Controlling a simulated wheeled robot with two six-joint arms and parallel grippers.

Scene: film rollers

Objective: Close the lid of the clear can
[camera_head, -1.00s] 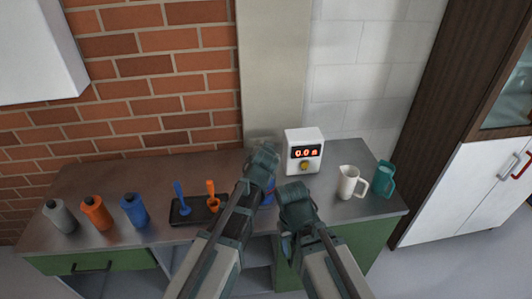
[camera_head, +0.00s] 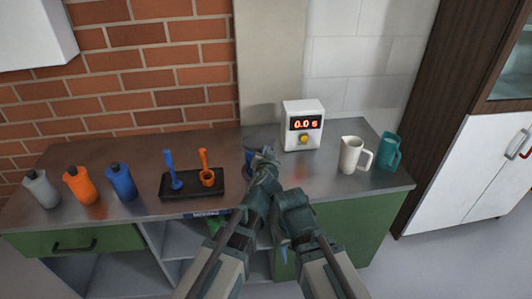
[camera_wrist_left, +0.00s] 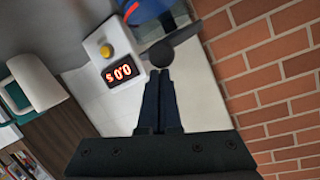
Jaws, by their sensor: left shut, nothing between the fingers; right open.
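The clear can is mostly hidden behind my left gripper in the head view. A blue part (camera_head: 249,157), which seems to belong to it, shows beside the fingers. In the left wrist view a blue round part (camera_wrist_left: 145,9) shows at the top edge. Below it are a dark flat piece, apparently the lid (camera_wrist_left: 186,35), and a dark round knob (camera_wrist_left: 160,54). My left gripper (camera_head: 265,153) is shut and empty, and its fingertips (camera_wrist_left: 160,74) appear close to the knob; contact is unclear. My right gripper (camera_head: 290,205) is open, lower and nearer; its fingertips are not clear.
A white timer (camera_head: 303,125) reading 0.0 stands behind the grippers. A white jug (camera_head: 351,156) and teal jug (camera_head: 389,152) stand right. A black tray (camera_head: 191,185) holds blue and orange tools. Grey, orange and blue bottles (camera_head: 120,182) stand left on the counter (camera_head: 140,160).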

